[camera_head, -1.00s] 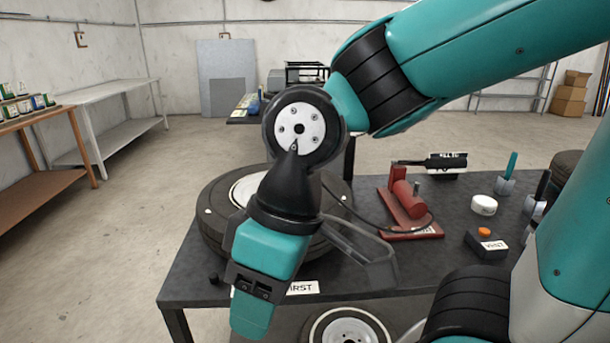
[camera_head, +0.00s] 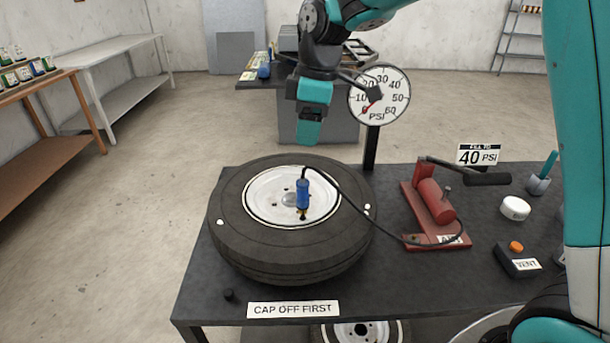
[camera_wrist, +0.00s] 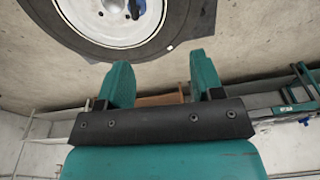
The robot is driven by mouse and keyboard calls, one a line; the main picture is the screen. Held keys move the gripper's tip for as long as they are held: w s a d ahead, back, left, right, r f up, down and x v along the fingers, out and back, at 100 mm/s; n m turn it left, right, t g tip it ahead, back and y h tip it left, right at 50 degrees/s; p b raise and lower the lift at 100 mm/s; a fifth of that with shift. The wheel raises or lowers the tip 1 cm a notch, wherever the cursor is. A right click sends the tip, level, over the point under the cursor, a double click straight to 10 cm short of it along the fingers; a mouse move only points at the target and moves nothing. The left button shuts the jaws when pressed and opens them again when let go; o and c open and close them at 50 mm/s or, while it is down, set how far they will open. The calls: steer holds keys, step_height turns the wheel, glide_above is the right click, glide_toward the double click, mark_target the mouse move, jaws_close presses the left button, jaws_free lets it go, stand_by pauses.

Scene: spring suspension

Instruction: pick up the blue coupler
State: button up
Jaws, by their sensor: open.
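The blue coupler (camera_head: 302,193) stands upright over the hub of the wheel (camera_head: 240,247), with a black hose running from its top to the red pump (camera_head: 433,205). In the wrist view part of the blue coupler (camera_wrist: 137,8) shows at the top edge, over the white rim. My gripper (camera_head: 308,140) hangs above the far side of the wheel, apart from the coupler. In the wrist view my gripper (camera_wrist: 160,80) has its two teal fingers spread with nothing between them.
A pressure gauge (camera_head: 379,95) stands on a post behind the wheel. A vent box (camera_head: 516,258), a white round container (camera_head: 515,208) and a small black cap (camera_head: 228,295) are on the dark table (camera_head: 400,290). The table's front middle is mostly clear.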

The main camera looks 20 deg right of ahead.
mark_target(303, 178)
steer(key=shift+n, duration=0.5)
steer(key=w+f+p, duration=0.1)
steer(key=f, duration=0.2)
steer(key=w+f+p, duration=0.1)
steer(key=f, duration=0.3)
steer(key=w+f+p, duration=0.2)
steer(key=f, duration=0.2)
steer(key=shift+f, duration=0.1)
steer(key=shift+s+f+p, duration=0.15)
steer(key=shift+f+p, duration=1.5)
steer(key=shift+f, duration=1.35)
jaws_close()
step_height(303, 178, up, 23)
steer(key=b, duration=0.3)
